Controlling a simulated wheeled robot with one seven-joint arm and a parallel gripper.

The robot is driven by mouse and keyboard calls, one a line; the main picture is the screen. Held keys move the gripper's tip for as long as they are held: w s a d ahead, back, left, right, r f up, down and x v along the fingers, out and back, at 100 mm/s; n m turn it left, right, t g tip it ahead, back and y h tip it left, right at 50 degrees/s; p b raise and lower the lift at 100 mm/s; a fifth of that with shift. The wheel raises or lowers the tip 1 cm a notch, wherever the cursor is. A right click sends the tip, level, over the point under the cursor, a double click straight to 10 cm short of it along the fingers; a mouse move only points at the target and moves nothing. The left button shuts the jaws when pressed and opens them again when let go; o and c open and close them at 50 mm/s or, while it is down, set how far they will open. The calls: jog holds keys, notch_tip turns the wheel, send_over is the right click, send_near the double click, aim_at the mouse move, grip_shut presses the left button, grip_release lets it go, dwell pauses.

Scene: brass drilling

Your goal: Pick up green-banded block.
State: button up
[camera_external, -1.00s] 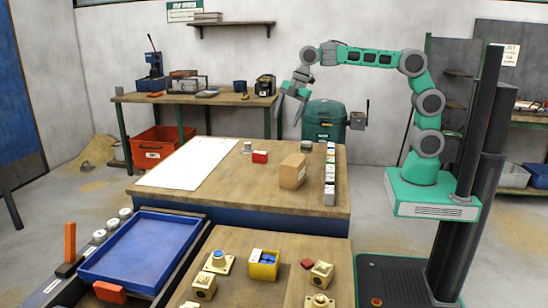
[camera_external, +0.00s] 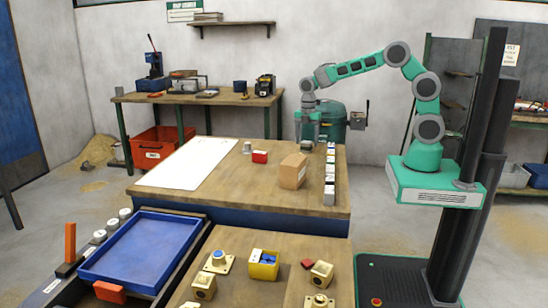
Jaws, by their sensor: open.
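My gripper (camera_external: 308,136) points down, open, over the far right part of the wooden table (camera_external: 228,205). A small block (camera_external: 307,146) stands on the table directly below or between its fingers, left of the far end of the row. The fingers partly cover it, and it is too small to make out a green band. I cannot tell whether the fingers touch it. Another small pale block (camera_external: 247,147) stands further left, beside a red block (camera_external: 260,156).
A cardboard box (camera_external: 292,171) stands in front of the gripper. A row of small white-and-dark items (camera_external: 330,175) runs along the table's right side, close to the gripper. A white sheet (camera_external: 190,163) covers the left. A green bin (camera_external: 330,118) stands behind the table.

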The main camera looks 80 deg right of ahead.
notch_tip(320, 180, down, 2)
jog(key=shift+f, duration=0.1)
jog(key=shift+c, duration=0.6)
grip_shut()
jog(key=shift+w, duration=0.1)
